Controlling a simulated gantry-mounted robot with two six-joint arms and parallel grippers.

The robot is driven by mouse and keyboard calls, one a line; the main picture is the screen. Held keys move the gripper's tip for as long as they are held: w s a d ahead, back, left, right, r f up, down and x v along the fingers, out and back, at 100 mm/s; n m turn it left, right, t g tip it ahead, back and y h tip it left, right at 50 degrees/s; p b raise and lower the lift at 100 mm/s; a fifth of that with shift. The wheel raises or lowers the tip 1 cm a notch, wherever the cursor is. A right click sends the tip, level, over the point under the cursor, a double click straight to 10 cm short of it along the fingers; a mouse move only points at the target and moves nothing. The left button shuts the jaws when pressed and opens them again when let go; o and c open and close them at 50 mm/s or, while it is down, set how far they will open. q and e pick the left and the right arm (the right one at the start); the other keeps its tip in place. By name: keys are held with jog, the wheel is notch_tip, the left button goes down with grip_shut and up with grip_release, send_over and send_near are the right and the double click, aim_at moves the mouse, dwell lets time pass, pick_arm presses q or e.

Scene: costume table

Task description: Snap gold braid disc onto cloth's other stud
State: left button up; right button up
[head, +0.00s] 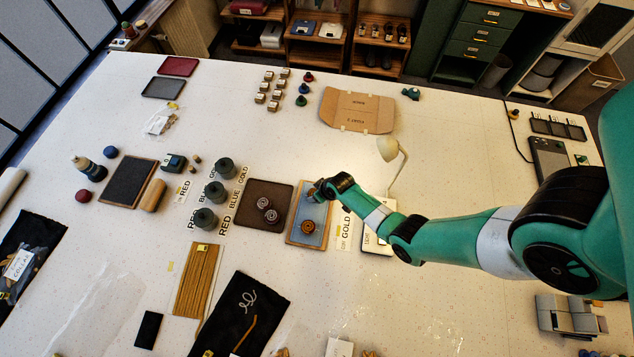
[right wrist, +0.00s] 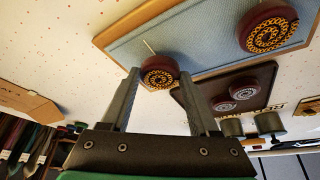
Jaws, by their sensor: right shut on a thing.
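The blue cloth (head: 301,212) lies on a wood-framed board; it also shows in the right wrist view (right wrist: 185,35). One dark red disc with gold braid (head: 307,227) sits on the cloth's near part, seen larger in the right wrist view (right wrist: 268,28). My right gripper (head: 316,191) is over the cloth's far part. In the right wrist view, the gripper (right wrist: 160,88) is shut on a second gold braid disc (right wrist: 158,73), held between its fingertips close to the cloth. A thin pale pin (right wrist: 149,47) shows just beyond it. The stud under the held disc is hidden. My left gripper is out of view.
A brown tray (head: 249,217) with two silver braid discs stands left of the cloth board. Dark green jars (head: 205,218) stand further left.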

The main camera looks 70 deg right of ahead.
jog(key=shift+f+b, duration=0.5)
jog(key=shift+f, duration=0.15)
dwell(0.8)
jog(key=o, duration=1.4)
jog(key=shift+c, duration=0.2)
jog(key=shift+o, duration=0.2)
notch_tip(320, 180, up, 6)
jog(key=p, duration=0.5)
jog(key=shift+p, duration=0.3)
jog(key=shift+r+p, duration=0.85)
jog(key=shift+r, duration=0.25)
